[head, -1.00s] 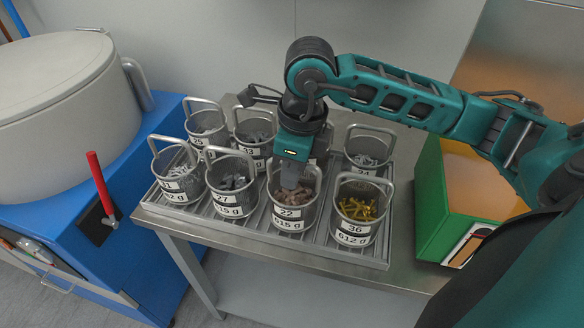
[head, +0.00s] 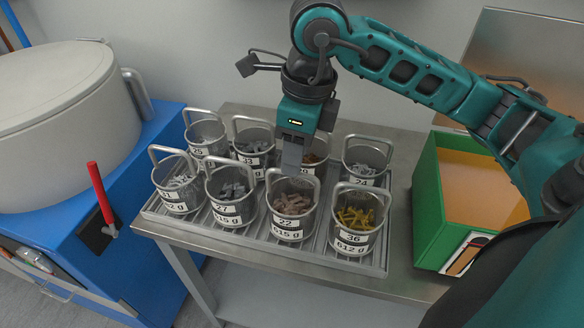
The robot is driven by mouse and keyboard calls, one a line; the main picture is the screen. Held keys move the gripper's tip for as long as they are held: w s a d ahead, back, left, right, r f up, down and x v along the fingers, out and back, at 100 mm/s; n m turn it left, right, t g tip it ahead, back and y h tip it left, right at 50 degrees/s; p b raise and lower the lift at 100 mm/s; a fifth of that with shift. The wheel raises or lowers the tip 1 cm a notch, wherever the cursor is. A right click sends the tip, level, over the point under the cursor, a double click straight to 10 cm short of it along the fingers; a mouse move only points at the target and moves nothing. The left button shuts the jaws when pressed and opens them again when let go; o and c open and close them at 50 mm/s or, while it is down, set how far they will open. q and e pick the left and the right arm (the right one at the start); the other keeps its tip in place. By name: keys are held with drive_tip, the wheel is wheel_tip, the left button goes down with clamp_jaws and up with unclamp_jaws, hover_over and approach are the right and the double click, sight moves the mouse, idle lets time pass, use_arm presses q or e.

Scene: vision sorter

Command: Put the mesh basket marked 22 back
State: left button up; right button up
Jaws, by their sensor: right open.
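The mesh basket marked 22 (head: 289,228) stands upright in the front row of the ribbed tray (head: 215,236), between the baskets marked 27 and 36. Its label also reads 615 g, and it holds pinkish-brown pieces. Its handle stands up at the back. My right gripper (head: 292,168) points down just above and behind this basket, at the handle's height. It is open and looks clear of the handle, though its fingers are seen edge-on. My left gripper is not in view.
Basket 36 (head: 352,243) with yellow pieces and basket 27 (head: 232,211) stand on either side. More baskets, such as 24 (head: 364,177), fill the back row. A green bin (head: 428,212) stands at right, a blue machine (head: 60,240) at left.

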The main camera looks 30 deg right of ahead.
drive_tip(key=r, duration=0.5)
drive_tip(key=shift+s+d, duration=0.2)
drive_tip(key=shift+s, duration=0.05)
